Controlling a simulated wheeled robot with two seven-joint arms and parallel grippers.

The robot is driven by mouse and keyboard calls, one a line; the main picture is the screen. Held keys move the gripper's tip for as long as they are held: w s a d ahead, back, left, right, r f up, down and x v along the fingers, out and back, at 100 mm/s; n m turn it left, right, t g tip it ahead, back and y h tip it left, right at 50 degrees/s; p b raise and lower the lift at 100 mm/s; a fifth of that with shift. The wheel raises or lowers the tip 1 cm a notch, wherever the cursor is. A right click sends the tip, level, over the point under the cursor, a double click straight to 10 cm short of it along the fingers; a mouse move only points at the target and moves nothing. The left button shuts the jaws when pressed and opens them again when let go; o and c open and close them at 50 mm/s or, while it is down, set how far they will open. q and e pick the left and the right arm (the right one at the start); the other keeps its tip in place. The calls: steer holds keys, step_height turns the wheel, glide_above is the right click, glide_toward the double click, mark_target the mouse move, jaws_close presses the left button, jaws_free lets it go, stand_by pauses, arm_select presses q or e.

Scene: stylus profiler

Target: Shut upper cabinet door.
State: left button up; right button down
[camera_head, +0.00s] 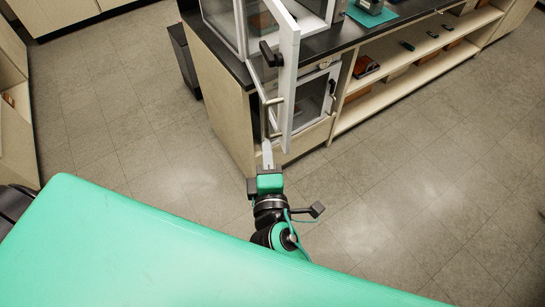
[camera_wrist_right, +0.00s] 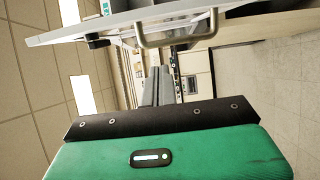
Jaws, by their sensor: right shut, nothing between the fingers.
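The upper cabinet door (camera_head: 289,75) has a white frame and stands swung open from the cabinet (camera_head: 222,20) on the black counter. Its edge points toward me. A handle (camera_head: 269,115) shows on the door's left side in the head view, and a metal bar handle (camera_wrist_right: 176,41) shows on the door (camera_wrist_right: 95,28) in the right wrist view. My right gripper (camera_head: 267,153) is shut and empty, just below the door's lower part. Its fingers (camera_wrist_right: 157,87) point toward the door. I cannot tell whether they touch it. My left gripper is not in view.
A lower cabinet door with a dark window (camera_head: 313,102) sits under the counter. Shelves (camera_head: 400,75) with small items run to the right. A teal mat (camera_head: 372,15) lies on the counter. The tiled floor (camera_head: 420,180) is clear at right.

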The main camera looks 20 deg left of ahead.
mark_target(265, 113)
steer(key=p+x, duration=0.1)
steer(key=x, duration=0.4)
steer(key=shift+w+a+r+p, duration=0.15)
steer(key=shift+w+r+p, duration=0.05)
steer(key=shift+w+p, duration=0.2)
steer(key=w+d, duration=0.1)
steer(key=w+d+p, duration=0.1)
steer(key=d, duration=0.1)
steer(key=shift+w+f+p, duration=0.2)
steer(key=shift+w+p, duration=0.05)
steer(key=shift+p, duration=0.05)
steer(key=shift+d, duration=0.15)
